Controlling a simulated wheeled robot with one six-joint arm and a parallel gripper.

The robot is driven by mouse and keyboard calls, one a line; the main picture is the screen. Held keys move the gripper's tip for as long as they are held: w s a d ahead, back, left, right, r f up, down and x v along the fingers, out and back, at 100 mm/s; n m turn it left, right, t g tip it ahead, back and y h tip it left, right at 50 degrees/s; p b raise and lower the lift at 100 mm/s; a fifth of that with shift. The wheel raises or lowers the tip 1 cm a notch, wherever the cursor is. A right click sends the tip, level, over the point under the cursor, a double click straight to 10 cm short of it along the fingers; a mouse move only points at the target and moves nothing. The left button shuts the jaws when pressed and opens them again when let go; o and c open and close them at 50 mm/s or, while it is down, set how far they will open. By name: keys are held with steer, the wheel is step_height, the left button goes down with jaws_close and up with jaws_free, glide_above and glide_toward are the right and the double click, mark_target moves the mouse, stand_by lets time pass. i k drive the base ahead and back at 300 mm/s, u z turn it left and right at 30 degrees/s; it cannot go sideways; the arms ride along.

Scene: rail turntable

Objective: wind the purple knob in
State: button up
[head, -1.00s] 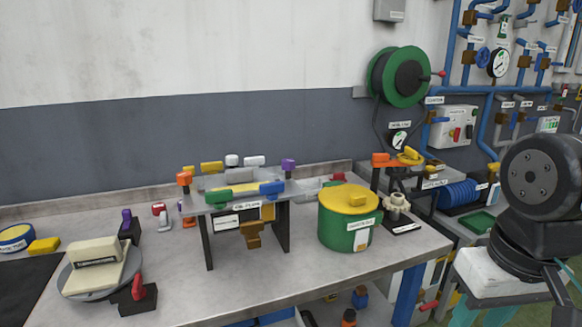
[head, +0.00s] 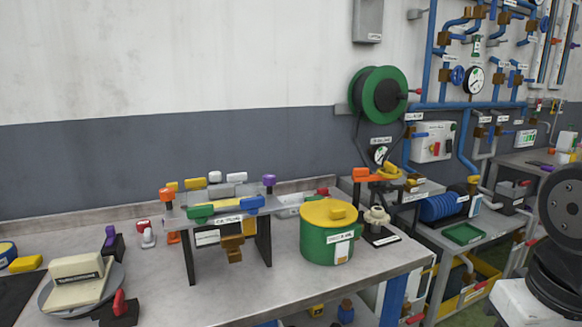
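One purple knob (head: 110,229) stands on a dark block (head: 113,246) beside the grey turntable (head: 50,303) at the left of the bench. Another purple knob (head: 268,181) sits at the back right corner of the raised grey stand (head: 216,213). I cannot tell how far either knob is wound. A cream labelled block (head: 77,285) lies on the turntable. A red handle (head: 119,302) on a dark base stands at its front right. My gripper is out of view; only part of my arm shows at the right edge.
The stand bears green, blue, yellow, orange and white handles. A green pot (head: 313,244) with a yellow lid stands to its right, near a cream fitting (head: 376,220). The bench (head: 205,291) is bare in front of the stand. A hose reel (head: 380,95) and blue pipes are on the wall.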

mark_target(268, 180)
steer(key=u, duration=0.2)
steer(key=i, duration=0.9)
steer(key=u, duration=0.55)
